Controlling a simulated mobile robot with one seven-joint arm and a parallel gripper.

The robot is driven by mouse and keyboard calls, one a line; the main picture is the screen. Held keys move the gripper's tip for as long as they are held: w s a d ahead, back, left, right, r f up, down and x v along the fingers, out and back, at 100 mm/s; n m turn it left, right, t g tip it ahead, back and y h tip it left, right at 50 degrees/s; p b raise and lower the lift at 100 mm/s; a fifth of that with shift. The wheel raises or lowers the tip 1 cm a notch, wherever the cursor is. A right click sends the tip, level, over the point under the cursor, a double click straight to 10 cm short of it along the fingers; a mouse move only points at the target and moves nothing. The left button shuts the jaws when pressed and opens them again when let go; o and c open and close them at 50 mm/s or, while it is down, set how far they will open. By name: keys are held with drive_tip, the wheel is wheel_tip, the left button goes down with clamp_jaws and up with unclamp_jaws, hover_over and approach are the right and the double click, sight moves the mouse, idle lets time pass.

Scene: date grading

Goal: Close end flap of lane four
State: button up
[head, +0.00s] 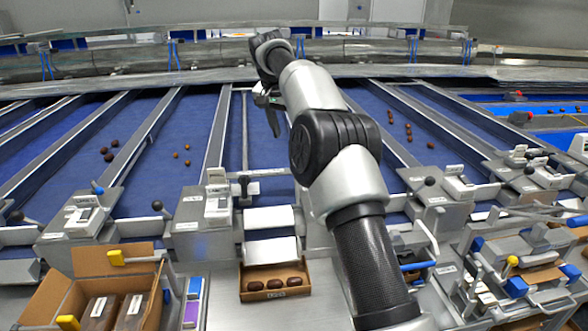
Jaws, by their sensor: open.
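My gripper (273,118) hangs over the blue belt of the middle lane (265,150), beyond the lane's front end. Its dark fingers point down; the picture is too small to show the gap between them well. At that lane's front end, a dark-knobbed lever (243,186) stands beside a pale crosspiece. Below it, two white plates (270,218) slope down towards a cardboard tray (247,296) holding 3 brown dates. My gripper is well apart from the lever and plates. Lane labels are too small to read, so I cannot tell which is lane four. My arm hides part of the middle lane.
Metal dividers (217,135) separate the blue lanes, some carrying loose dates (108,153). Labelled boxes with black-knobbed levers (157,206) line the front. An open carton (35,305) stands front left. A metal packing station (530,262) with blue and yellow parts stands front right.

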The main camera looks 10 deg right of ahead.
drive_tip(key=x, duration=1.7)
drive_tip(key=shift+d+p, duration=0.1)
drive_tip(key=shift+p, duration=0.25)
clamp_jaws()
